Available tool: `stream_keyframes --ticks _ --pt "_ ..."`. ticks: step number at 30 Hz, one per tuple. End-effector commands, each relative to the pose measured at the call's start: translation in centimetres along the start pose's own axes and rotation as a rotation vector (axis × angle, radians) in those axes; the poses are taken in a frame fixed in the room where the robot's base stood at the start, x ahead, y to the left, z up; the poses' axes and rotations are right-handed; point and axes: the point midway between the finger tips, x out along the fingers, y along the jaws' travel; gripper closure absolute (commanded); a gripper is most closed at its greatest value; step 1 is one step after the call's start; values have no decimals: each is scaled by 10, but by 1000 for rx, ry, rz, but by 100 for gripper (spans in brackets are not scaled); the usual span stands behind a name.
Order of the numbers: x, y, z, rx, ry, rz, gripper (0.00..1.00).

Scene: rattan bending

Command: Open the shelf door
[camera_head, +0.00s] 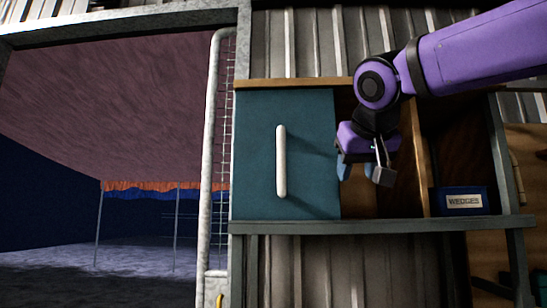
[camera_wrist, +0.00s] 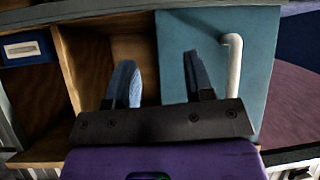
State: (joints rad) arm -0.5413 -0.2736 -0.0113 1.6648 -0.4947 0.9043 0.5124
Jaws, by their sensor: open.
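The shelf door (camera_head: 262,150) is a flat teal panel covering the left part of the wooden shelf in the head view. A white vertical bar handle (camera_head: 281,160) stands on it, a little right of the door's middle. My gripper (camera_head: 362,174) is open and empty, to the right of the handle and near the door's right edge. In the wrist view, which looks turned over, the door (camera_wrist: 205,35) is at the right with the handle (camera_wrist: 234,70) beyond my right-hand finger. My gripper (camera_wrist: 162,82) straddles the door's edge in that picture, apart from the handle.
The shelf's open compartments (camera_head: 408,185) lie right of the door. A blue box labelled WEDGES (camera_head: 463,200) sits in the right one. A grey ledge (camera_head: 380,225) runs below. A white metal post with mesh (camera_head: 213,150) stands left of the door, beside an open doorway.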

Motion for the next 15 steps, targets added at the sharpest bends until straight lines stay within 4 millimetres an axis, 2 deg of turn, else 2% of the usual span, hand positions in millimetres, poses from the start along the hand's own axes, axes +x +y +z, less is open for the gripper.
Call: stream_keyframes --ticks 1,3,6,10,15 --pt "-2 -23 -26 -2 43 -20 52" --pt "-8 -47 -54 7 99 -37 52" --pt "-17 -74 -84 22 161 -59 52" --pt "-24 -95 -104 36 207 -76 52" --pt "-21 -100 -111 43 220 -80 52"
